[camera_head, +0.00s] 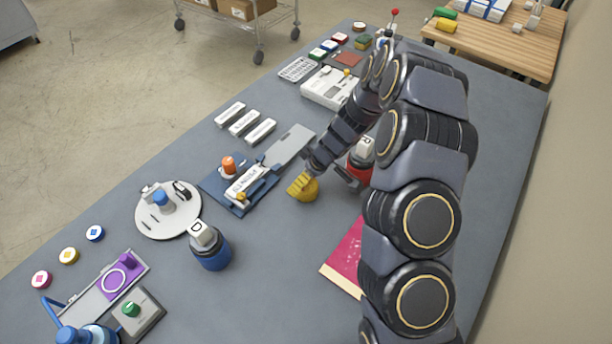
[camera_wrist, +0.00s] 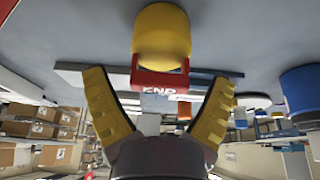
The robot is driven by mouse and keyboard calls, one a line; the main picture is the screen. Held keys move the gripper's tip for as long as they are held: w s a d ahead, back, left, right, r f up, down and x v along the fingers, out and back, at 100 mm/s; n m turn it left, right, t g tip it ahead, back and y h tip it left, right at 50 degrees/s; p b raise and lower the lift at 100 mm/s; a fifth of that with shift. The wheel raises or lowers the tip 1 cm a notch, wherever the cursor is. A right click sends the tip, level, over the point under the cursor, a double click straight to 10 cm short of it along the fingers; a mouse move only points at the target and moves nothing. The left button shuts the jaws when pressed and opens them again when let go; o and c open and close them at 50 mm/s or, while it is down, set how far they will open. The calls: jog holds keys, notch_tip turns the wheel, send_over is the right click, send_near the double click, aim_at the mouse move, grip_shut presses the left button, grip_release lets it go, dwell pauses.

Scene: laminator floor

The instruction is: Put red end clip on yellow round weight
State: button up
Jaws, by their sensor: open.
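The yellow round weight (camera_wrist: 162,32) stands on the table at the top middle of the wrist view, which looks inverted. The red end clip (camera_wrist: 158,79), with white END lettering, lies against the weight's gripper-facing end. It appears to touch the weight, but I cannot tell how firmly it sits. My gripper (camera_wrist: 158,88) is open, with one yellow finger on each side of the clip, apart from it. In the head view, the weight (camera_head: 312,190) is partly covered by my gripper (camera_head: 298,184), and the clip is hidden there.
A red weight marked R (camera_head: 363,148) stands close right of my wrist. A blue weight marked D (camera_head: 211,250) is at lower left. A blue tray (camera_head: 213,188) and grey plate (camera_head: 291,145) lie left. A pink sheet (camera_head: 346,255) lies below; bare table separates it from the blue weight.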

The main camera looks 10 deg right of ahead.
jog(key=v, duration=1.2)
jog(key=s+a+r+m+g, duration=0.2)
jog(key=s+a+r+m, duration=0.15)
jog(key=s+r, duration=0.7)
jog(key=s+d+r+m+g+h, duration=0.1)
jog(key=s+r+m, duration=0.1)
jog(key=s, duration=0.8)
jog(key=s+d+r+m+g+h, duration=0.1)
jog(key=s+d+m+g+h, duration=0.1)
jog(key=s, duration=0.8)
jog(key=shift+r+m, duration=0.4)
jog(key=shift+m, duration=0.35)
